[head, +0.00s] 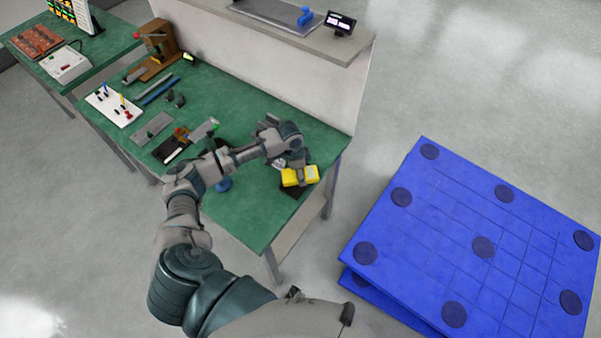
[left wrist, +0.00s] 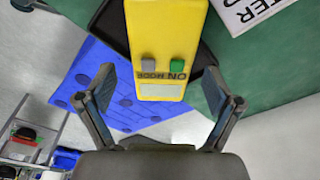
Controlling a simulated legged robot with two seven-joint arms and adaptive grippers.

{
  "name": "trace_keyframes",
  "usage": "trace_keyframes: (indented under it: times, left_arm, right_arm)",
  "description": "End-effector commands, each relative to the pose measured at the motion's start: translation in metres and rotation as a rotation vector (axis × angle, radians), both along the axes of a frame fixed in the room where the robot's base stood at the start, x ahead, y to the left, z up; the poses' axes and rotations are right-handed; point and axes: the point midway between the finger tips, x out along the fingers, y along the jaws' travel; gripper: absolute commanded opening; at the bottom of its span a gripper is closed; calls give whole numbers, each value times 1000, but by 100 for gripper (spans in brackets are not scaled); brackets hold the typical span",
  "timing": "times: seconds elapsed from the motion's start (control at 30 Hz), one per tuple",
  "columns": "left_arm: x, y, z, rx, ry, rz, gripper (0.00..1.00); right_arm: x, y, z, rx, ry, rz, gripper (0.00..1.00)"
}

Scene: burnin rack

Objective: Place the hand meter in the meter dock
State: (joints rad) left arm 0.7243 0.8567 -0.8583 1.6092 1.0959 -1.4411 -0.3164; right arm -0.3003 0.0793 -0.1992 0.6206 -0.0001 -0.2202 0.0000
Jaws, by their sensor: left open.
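The hand meter (head: 289,179) is yellow and lies over the black dock (head: 291,191) at the near right corner of the green bench. In the left wrist view the meter (left wrist: 165,45) shows its grey and green buttons and a pale screen, with a dark dock edge (left wrist: 206,75) behind it. My left gripper (head: 299,168) is at the meter. In the left wrist view its two fingers (left wrist: 170,88) are spread wide, with gaps between them and the meter's sides. Whether the meter is fully seated is hard to tell. My right gripper is not in view.
A white label with large letters (left wrist: 250,10) lies beside the dock. The green bench (head: 245,220) holds several tools, a white board (head: 114,107) and a wooden stand (head: 157,50) farther left. A shelf (head: 330,40) runs behind. Blue pallets (head: 465,215) stand on the floor at right.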

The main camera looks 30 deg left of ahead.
Motion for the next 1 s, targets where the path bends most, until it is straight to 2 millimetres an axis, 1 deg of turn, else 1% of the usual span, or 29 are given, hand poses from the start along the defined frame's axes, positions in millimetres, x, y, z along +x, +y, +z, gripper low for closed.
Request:
trace_keyframes:
  times: [0.03,0.3,0.4,0.5,0.63,1.0]
  left_arm:
    - [0,2,12,1,-4,1,91]
    - [-6,9,72,0,-5,1,91]
    - [-8,11,88,0,-1,1,91]
    - [-9,11,99,0,-3,1,91]
    - [-10,11,105,0,0,0,91]
    - [-10,12,105,0,0,1,91]
  right_arm:
    - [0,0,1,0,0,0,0]
    - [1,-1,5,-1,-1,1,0]
    - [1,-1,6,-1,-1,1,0]
    - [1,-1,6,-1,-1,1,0]
    - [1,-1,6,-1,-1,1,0]
    - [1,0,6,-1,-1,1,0]
